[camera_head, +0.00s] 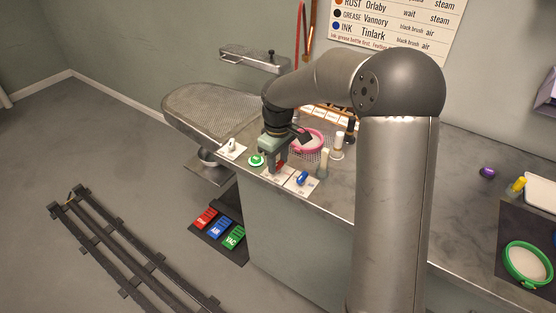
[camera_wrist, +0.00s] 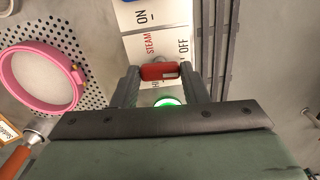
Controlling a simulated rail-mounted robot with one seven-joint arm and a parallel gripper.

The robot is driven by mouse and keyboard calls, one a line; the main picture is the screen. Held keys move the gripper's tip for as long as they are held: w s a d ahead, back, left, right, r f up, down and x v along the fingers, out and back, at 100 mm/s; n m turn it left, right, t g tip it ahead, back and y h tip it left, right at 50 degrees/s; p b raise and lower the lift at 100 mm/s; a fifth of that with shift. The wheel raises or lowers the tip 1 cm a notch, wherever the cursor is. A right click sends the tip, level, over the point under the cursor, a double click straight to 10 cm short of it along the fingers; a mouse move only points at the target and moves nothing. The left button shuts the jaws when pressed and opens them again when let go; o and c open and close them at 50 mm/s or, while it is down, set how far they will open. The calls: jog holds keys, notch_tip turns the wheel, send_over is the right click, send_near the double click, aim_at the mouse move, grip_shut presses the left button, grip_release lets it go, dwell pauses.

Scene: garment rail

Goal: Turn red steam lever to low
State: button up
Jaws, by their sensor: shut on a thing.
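The red steam lever (camera_wrist: 160,72) shows in the wrist view between my gripper's two fingertips, on a white plate marked STEAM (camera_wrist: 148,45). My gripper (camera_wrist: 161,76) is shut on the red lever, one finger on each side of it. In the head view my gripper (camera_head: 277,166) reaches down to the counter's front edge, and a bit of the red lever (camera_head: 281,165) shows beside the fingers. The lever's exact setting is hard to read, as the gripper covers part of the plate's lettering.
A blue lever (camera_head: 302,178) stands just right of the red one. A green lit button (camera_head: 256,160) and a white switch (camera_head: 232,147) are to the left. A pink hoop (camera_head: 322,141) lies behind on perforated metal. Bottles (camera_head: 338,148) stand nearby.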

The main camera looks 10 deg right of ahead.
aim_at(278, 164)
jog(key=m+b, duration=0.1)
jog(key=m, duration=0.3)
jog(key=shift+m, duration=2.1)
jog(key=o, duration=1)
jog(key=shift+r, duration=0.15)
notch_tip(278, 164, up, 17)
jog(key=shift+r, duration=0.15)
